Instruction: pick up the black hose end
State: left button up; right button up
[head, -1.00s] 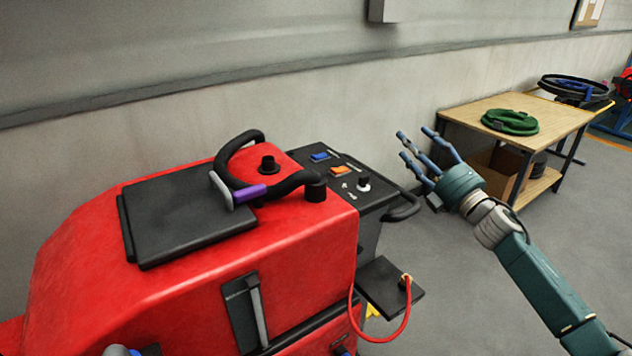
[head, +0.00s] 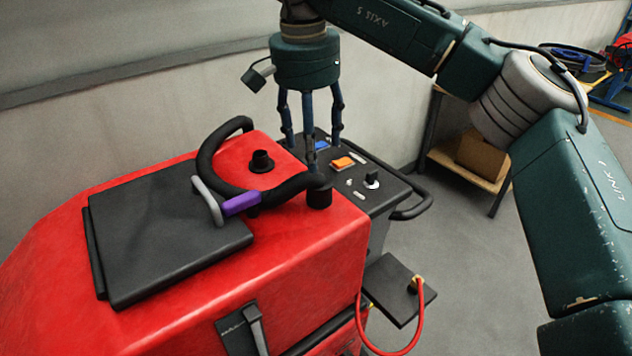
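The black hose (head: 209,150) lies on top of the red machine (head: 290,262). It runs from an upright black fitting (head: 319,196) at the right, leftward and around in a loop. The loop rises at the back to what looks like its free end (head: 243,124). A purple-and-grey piece (head: 241,203) lies across the hose by the black lid. My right gripper (head: 313,155) points down with its fingers spread and nothing between them. In the picture one finger overlaps the hose near the fitting; I cannot tell if it touches. My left gripper is not in view.
A short black spout (head: 261,161) stands inside the hose loop. A control panel (head: 352,172) with switches and a knob is behind the fingers. The flat black lid (head: 165,240) is at the left. A wooden table (head: 468,178) stands behind my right arm.

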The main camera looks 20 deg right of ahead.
send_over(319, 181)
jog(key=f, duration=0.3)
jog(key=f+p, duration=0.1)
jog(key=shift+s+a+f, duration=0.25)
jog(key=shift+s+a, duration=0.1)
jog(key=shift+s, duration=0.05)
jog(key=f+p, duration=0.1)
jog(key=f, duration=0.2)
jog(key=f+p, duration=0.1)
jog(key=shift+w+d+f+p, duration=0.25)
jog(key=shift+d+f+p, duration=0.1)
jog(key=shift+d, duration=0.05)
jog(key=shift+w+f, duration=0.1)
jog(key=shift+f, duration=0.35)
jog(key=shift+c, duration=0.2)
jog(key=c, duration=1.3)
